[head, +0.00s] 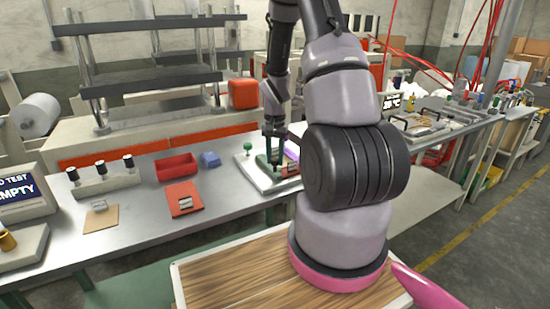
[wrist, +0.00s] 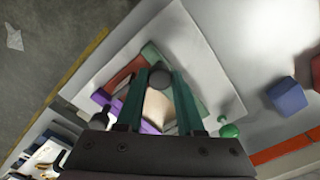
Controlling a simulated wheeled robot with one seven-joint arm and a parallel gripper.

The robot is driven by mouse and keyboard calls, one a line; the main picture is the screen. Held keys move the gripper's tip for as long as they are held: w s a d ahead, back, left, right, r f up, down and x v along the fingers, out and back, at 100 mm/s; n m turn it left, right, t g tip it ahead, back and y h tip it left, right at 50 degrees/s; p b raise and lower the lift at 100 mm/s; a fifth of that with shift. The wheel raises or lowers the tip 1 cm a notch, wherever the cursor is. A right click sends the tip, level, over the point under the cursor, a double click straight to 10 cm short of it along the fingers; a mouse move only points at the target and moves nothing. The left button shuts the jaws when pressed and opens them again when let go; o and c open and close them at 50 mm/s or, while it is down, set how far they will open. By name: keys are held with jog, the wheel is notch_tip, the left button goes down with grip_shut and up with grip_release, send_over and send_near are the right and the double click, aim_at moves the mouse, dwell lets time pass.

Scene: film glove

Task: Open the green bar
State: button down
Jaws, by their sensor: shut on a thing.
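A fixture on a white base plate (head: 246,172) stands on the bench in the head view, partly behind my arm. Its plate also shows in the wrist view (wrist: 105,70), with red-brown, purple and green parts on it. The green bar (wrist: 150,52) shows beyond my fingers and is partly covered by them. My gripper (wrist: 160,85) is over the fixture, its two teal fingers on either side of a dark round knob, shut on it. The knob appears to belong to the green bar; the join is hidden. In the head view my gripper (head: 273,153) points down at the fixture.
A green ball knob (head: 248,146) stands at the plate's edge. A blue block (head: 210,159) and a red bin (head: 176,166) are to the left on the bench. A red pad with a small part (head: 184,198) lies nearer. Bare bench lies between pad and fixture.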

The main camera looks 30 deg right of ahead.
jog(key=shift+a, duration=1.95)
jog(key=c, duration=0.5)
grip_release()
notch_tip(320, 180, up, 11)
jog(key=shift+f, duration=0.1)
